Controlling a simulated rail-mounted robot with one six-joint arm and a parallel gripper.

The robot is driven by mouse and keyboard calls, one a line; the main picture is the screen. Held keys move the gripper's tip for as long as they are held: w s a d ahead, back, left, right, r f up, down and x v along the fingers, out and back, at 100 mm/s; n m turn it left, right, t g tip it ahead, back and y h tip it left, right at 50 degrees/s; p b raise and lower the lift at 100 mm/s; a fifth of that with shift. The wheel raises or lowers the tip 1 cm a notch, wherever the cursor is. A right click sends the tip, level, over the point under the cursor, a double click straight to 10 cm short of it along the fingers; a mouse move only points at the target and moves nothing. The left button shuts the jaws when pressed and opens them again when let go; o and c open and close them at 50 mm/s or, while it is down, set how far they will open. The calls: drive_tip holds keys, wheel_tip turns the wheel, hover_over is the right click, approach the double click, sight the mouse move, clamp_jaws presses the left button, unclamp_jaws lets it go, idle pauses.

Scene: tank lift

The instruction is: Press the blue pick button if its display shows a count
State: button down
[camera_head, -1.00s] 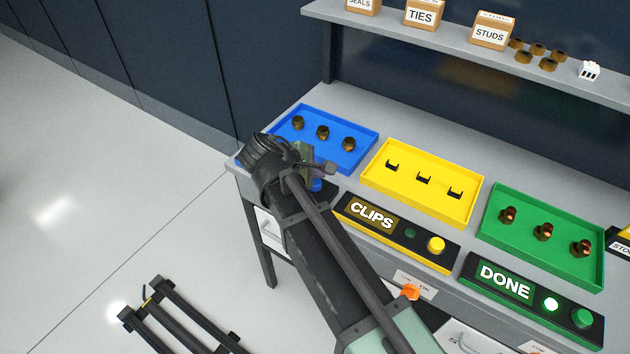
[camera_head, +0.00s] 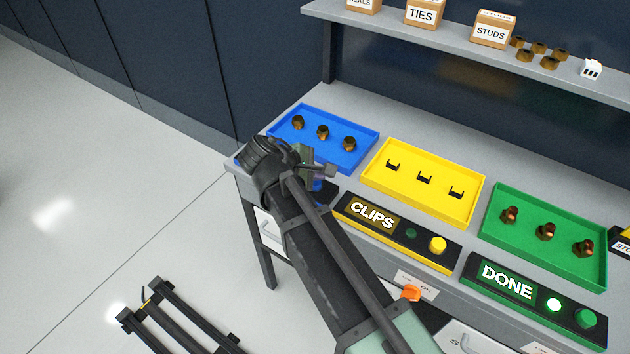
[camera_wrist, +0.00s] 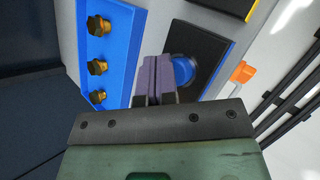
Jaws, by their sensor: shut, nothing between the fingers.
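The blue pick button (camera_wrist: 184,70) sits on a dark panel (camera_wrist: 205,48) in the wrist view, partly covered by my gripper. In the head view a sliver of the blue button (camera_head: 317,184) shows beside my gripper. My gripper (camera_wrist: 157,66) is shut and empty, its fingertips right by the button's edge; I cannot tell whether they touch it. In the head view my wrist and arm cover most of the blue station's panel, and I cannot read its display in either view. The blue tray (camera_head: 361,164) behind it holds several brass fittings (camera_head: 323,132).
A yellow tray (camera_head: 400,194) and its CLIPS panel (camera_head: 372,215) are to the right. Farther right are a green tray (camera_head: 575,272) and a DONE panel (camera_head: 505,282) with a lit lamp. An orange knob (camera_head: 411,292) sticks out at the bench front. Boxes stand on the shelf (camera_head: 400,28).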

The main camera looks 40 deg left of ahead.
sight(315, 183)
drive_tip(key=shift+f+b, duration=0.45)
drive_tip(key=shift+f, duration=0.05)
drive_tip(key=shift+r, duration=0.15)
idle(0.4)
drive_tip(key=shift+r+p, duration=0.85)
drive_tip(key=shift+p, duration=0.15)
wheel_tip(315, 183, up, 5)
drive_tip(key=p, duration=0.5)
drive_tip(key=shift+r, duration=0.1)
